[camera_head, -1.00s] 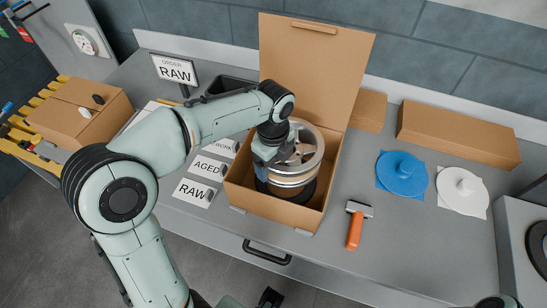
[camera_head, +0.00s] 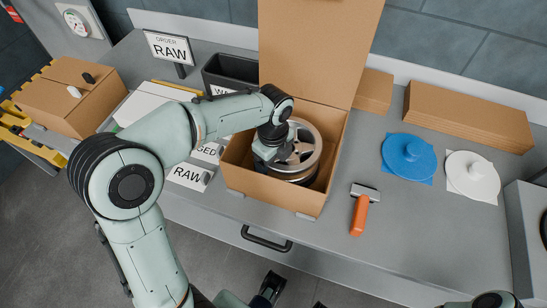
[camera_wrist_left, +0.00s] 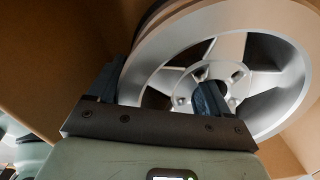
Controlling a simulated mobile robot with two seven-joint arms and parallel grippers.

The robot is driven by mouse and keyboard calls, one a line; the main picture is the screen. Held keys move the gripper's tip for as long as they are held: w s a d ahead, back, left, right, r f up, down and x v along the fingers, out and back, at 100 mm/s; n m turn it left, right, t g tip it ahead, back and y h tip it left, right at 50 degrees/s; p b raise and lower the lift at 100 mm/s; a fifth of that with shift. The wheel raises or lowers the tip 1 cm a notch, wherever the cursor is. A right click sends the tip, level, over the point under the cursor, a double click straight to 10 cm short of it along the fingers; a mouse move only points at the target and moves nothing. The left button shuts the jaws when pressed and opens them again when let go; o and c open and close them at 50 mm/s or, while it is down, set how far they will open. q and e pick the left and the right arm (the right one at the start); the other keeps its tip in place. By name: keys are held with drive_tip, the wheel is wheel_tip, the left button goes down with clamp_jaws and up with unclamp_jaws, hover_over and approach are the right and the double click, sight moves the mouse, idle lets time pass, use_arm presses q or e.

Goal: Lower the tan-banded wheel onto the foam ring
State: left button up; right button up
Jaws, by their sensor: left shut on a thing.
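The tan-banded wheel (camera_head: 305,157) is silver and spoked, and sits inside the open cardboard box (camera_head: 268,190) with its face up, slightly tilted in the picture. My left gripper (camera_head: 270,150) is shut on its left side; in the left wrist view one finger (camera_wrist_left: 208,100) passes through the wheel's opening and the other is outside the rim (camera_wrist_left: 290,95). The foam ring is mostly hidden beneath the wheel; only a dark edge shows under it. I cannot tell whether the wheel touches it.
The box lid (camera_head: 318,50) stands open behind. An orange-handled tool (camera_head: 360,212) lies right of the box, then a blue disc (camera_head: 407,158) and a white disc (camera_head: 472,177). A dark bin (camera_head: 238,72) and RAW sign (camera_head: 170,48) are behind left. Counter in front is clear.

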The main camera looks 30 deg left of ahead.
use_arm(q)
drive_tip(key=shift+f+b, duration=0.3)
drive_tip(key=shift+f, duration=0.25)
idle(0.5)
drive_tip(key=o, duration=1.7)
drive_tip(key=shift+f, duration=0.1)
